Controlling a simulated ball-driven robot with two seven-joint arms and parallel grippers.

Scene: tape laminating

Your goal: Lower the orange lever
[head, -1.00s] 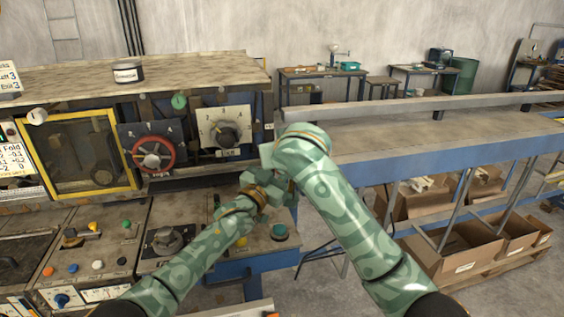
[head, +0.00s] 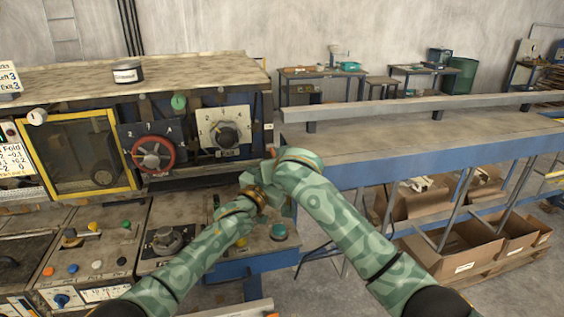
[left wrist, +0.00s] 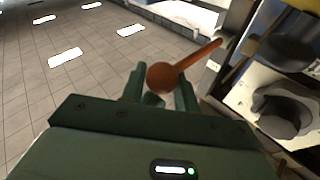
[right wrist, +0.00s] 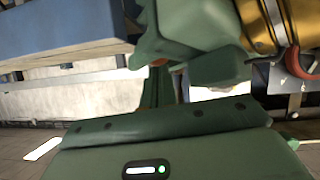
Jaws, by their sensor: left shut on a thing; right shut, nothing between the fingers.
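The orange lever (left wrist: 196,57) has a round knob (left wrist: 163,78) at its end, seen in the left wrist view. My left gripper (left wrist: 160,98) is shut on this knob, with a finger on each side. In the head view only a small orange bit of the lever (head: 270,151) shows, at the right end of the machine, beside my right arm; the left fingers are hidden there by my arms. My right gripper (right wrist: 160,88) is shut and empty, close beside my left arm.
The machine panel with a red-rimmed dial (head: 152,154) and a black knob (head: 224,136) stands at the left. A long conveyor table (head: 400,143) lies to the right, with cardboard boxes (head: 455,250) below. My two arms nearly touch each other.

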